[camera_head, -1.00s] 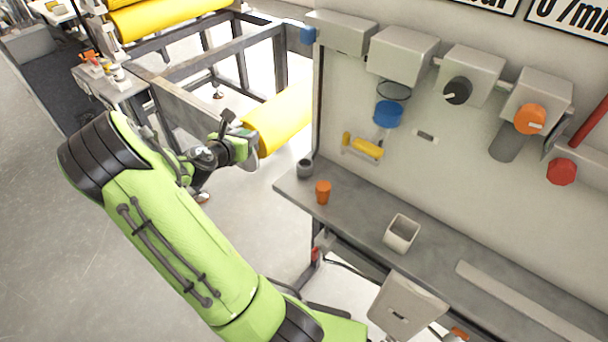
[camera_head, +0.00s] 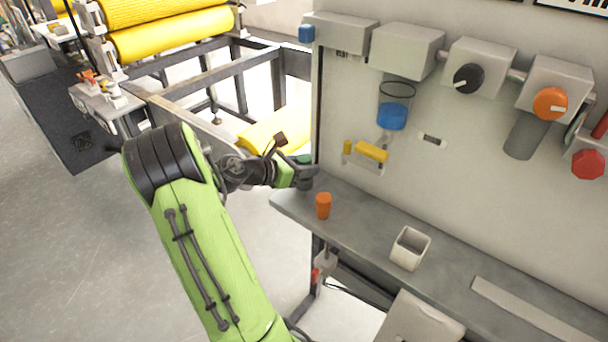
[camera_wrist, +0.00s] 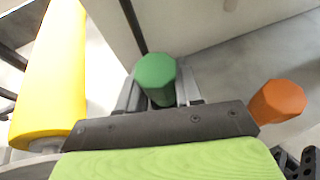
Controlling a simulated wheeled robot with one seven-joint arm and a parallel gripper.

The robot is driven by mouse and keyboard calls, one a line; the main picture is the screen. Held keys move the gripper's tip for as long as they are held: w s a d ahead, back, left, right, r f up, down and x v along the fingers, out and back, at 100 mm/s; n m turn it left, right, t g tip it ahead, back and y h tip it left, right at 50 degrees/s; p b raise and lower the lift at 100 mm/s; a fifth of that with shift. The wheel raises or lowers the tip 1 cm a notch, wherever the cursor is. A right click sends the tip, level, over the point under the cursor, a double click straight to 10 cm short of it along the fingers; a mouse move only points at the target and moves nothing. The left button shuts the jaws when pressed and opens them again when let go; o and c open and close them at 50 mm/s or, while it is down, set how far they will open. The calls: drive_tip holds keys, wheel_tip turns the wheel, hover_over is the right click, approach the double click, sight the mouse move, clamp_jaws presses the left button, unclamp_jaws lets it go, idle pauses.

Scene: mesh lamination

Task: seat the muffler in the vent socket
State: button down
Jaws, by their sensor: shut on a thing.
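A green cylinder (camera_wrist: 157,74) stands between the two fingers of my gripper (camera_wrist: 158,92) in the wrist view. My gripper is shut on it. In the head view my gripper (camera_head: 300,173) is at the left end of the grey shelf (camera_head: 350,213), and the cylinder's dark green side (camera_head: 304,160) partly shows there. I cannot tell if its base touches the shelf. An orange tapered piece (camera_head: 323,206) stands on the shelf to the right, and also shows in the wrist view (camera_wrist: 277,101). I cannot tell which fitting is the vent socket.
The upright panel (camera_head: 470,160) behind the shelf carries grey boxes, a black knob (camera_head: 467,78), an orange knob (camera_head: 550,103) and a blue-bottomed bowl (camera_head: 392,116). An open white box (camera_head: 410,248) stands mid-shelf. Yellow rollers (camera_head: 170,34) lie left. The shelf between orange piece and box is clear.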

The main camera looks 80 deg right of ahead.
drive_tip(key=c, duration=1.1)
unclamp_jaws()
drive_tip(key=shift+a+f, duration=0.1)
drive_tip(key=shift+f, duration=0.4)
drive_tip(key=shift+c, duration=0.2)
drive_tip(key=shift+o, duration=1.3)
drive_tip(key=shift+w, duration=0.1)
drive_tip(key=shift+o, duration=0.6)
drive_tip(key=shift+d, duration=0.2)
drive_tip(key=shift+r, duration=0.1)
